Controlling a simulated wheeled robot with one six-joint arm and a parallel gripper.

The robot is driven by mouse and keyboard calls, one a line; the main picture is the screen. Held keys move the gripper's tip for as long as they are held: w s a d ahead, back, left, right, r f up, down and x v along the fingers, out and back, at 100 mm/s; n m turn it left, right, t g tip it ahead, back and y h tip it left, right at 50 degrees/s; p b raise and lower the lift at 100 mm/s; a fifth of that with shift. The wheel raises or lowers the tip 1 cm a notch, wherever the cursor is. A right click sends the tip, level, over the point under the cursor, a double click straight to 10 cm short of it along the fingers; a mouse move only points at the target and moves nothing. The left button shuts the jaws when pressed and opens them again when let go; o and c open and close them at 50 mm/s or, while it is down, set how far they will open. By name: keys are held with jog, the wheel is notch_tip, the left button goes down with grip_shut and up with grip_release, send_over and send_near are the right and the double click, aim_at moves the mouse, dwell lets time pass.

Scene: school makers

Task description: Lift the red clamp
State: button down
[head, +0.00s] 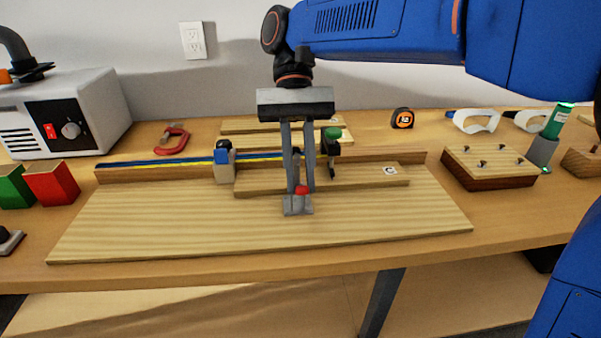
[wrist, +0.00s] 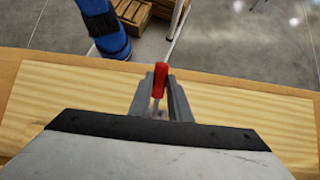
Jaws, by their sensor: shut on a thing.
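A small clamp with a red handle (head: 302,190) and a grey base (head: 297,208) is at the front middle of the wide wooden board (head: 150,222). My gripper (head: 301,182) points straight down over it and is shut on the red handle. In the wrist view the red handle (wrist: 160,80) stands upright between the two grey fingers of my gripper (wrist: 160,100). The base looks to be on the board; its underside is hidden. A separate red C-clamp (head: 172,141) lies on the bench at the back left.
A wooden fence with a blue and yellow strip (head: 185,159), a blue-topped stop (head: 224,160) and a green-knobbed clamp (head: 332,140) stand behind my gripper. A grey machine (head: 70,110) is at left. A wooden block with screws (head: 490,165) is at right. The board's front is clear.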

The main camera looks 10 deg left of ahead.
jog(key=shift+r, duration=0.1)
jog(key=c, duration=1.6)
grip_release()
jog(key=shift+c, duration=0.2)
